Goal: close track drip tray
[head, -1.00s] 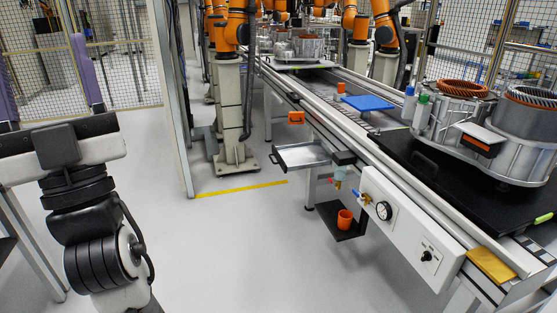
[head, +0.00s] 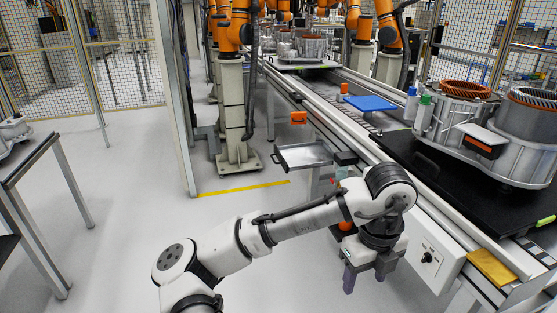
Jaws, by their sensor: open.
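The drip tray (head: 304,158) is a shallow metal tray that sticks out from the side of the conveyor track (head: 345,128), pulled out over the floor. A dark handle shows at its left end. My gripper (head: 364,281) points down in front of the track's white control panel, to the right of and nearer than the tray. Its two grey-purple fingers are apart with nothing seen between them. My gripper is clear of the tray.
A black plate with the stator housing (head: 463,125) stands on the track. A blue plate (head: 370,103) lies farther along. A metal table (head: 30,165) stands at left. The floor between is clear.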

